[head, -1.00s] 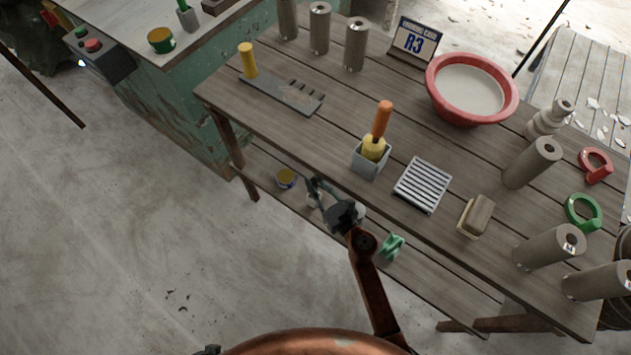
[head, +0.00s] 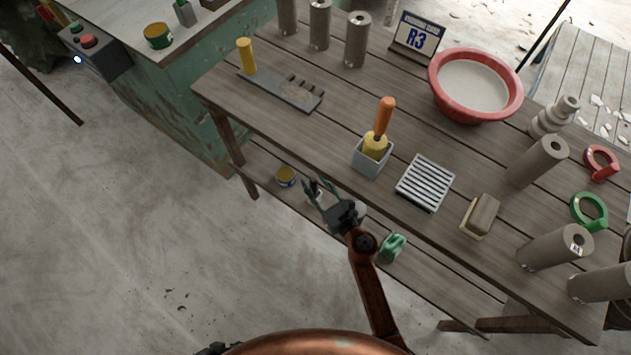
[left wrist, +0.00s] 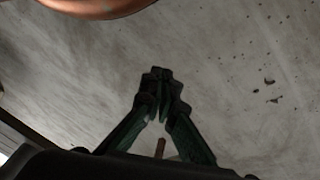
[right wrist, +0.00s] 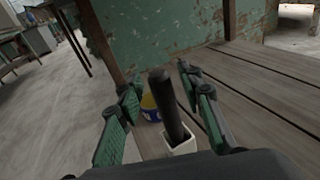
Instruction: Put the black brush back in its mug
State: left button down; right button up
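My right gripper (head: 320,186) is beyond the table's front edge, over the lower shelf. In the right wrist view its fingers (right wrist: 162,98) are spread apart, with the black brush handle (right wrist: 168,100) standing between them and a gap on each side. The lower end of the brush goes into a pale mug (right wrist: 182,146) on the shelf, so its bristles are hidden. In the head view the gripper mostly covers brush and mug. My left gripper (left wrist: 160,82) shows in the left wrist view over bare floor, its fingertips together and nothing seen in them.
A yellow-blue tin (head: 286,176) stands on the shelf close to the mug; a green item (head: 391,248) is to the right. On the tabletop above, a grey cup (head: 372,160) with an orange-handled tool and a slatted rack (head: 425,183) stand near the edge.

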pick_arm(q)
jog(key=shift+r, duration=0.1)
pick_arm(e)
jog(key=shift+r, duration=0.1)
